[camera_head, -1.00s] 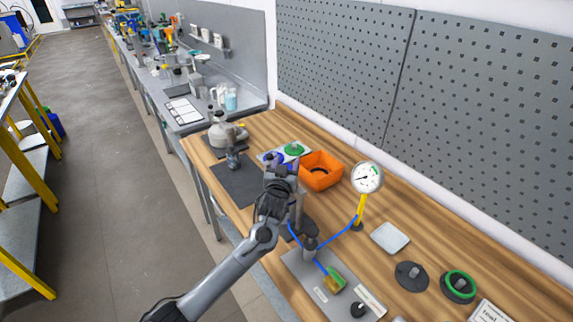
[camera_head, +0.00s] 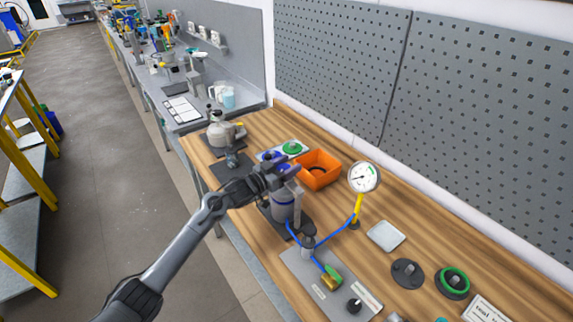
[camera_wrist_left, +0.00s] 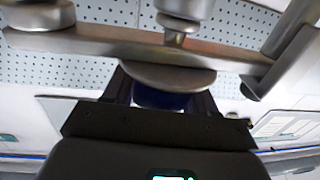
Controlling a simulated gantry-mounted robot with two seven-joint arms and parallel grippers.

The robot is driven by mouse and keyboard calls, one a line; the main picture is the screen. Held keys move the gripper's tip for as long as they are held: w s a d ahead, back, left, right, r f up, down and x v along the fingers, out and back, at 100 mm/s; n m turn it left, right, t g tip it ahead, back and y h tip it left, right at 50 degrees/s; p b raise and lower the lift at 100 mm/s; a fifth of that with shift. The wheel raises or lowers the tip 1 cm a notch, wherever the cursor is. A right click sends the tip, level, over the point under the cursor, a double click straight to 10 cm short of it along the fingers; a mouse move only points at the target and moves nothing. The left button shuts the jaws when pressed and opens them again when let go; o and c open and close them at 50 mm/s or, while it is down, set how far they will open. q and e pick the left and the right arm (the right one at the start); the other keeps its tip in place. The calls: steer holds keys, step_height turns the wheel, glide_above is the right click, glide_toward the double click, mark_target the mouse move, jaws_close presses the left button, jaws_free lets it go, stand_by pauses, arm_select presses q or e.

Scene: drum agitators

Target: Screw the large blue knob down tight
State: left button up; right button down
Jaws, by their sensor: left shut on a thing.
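My left gripper (camera_head: 284,178) is over the grey-blue drum (camera_head: 283,209) near the bench's left edge. In the left wrist view its dark fingers close on a blue knob (camera_wrist_left: 165,98), mostly hidden between them. A round metal disc (camera_wrist_left: 167,76) sits against the knob, with a metal bar (camera_wrist_left: 100,42) beyond it. In the head view the gripper covers most of the held knob. I cannot tell how far down it is screwed. My right gripper is not in view.
An orange bin (camera_head: 318,170) stands close behind the gripper, beside a tray with a green knob (camera_head: 292,148). A pressure gauge (camera_head: 364,177) on a yellow stem stands to the right. Blue hoses (camera_head: 340,232) run in front of it. A grey vessel (camera_head: 222,133) stands farther back.

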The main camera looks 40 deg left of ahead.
arm_select(q)
steer(key=shift+m+h+b, duration=0.3)
steer(key=shift+m+h, duration=0.3)
steer(key=shift+h, duration=0.3)
steer(key=m+g+h+b, duration=0.2)
steer(key=h+b, duration=0.1)
steer(key=m+h+b, duration=0.1)
steer(key=shift+d+g+h+b, duration=0.25)
steer(key=shift+g+h+b, duration=0.15)
steer(key=shift+s+d+r+m+g+h+b, duration=0.15)
steer(key=shift+m+g+h+b, duration=0.45)
steer(key=shift+m+h+b, duration=0.35)
steer(key=o, duration=1)
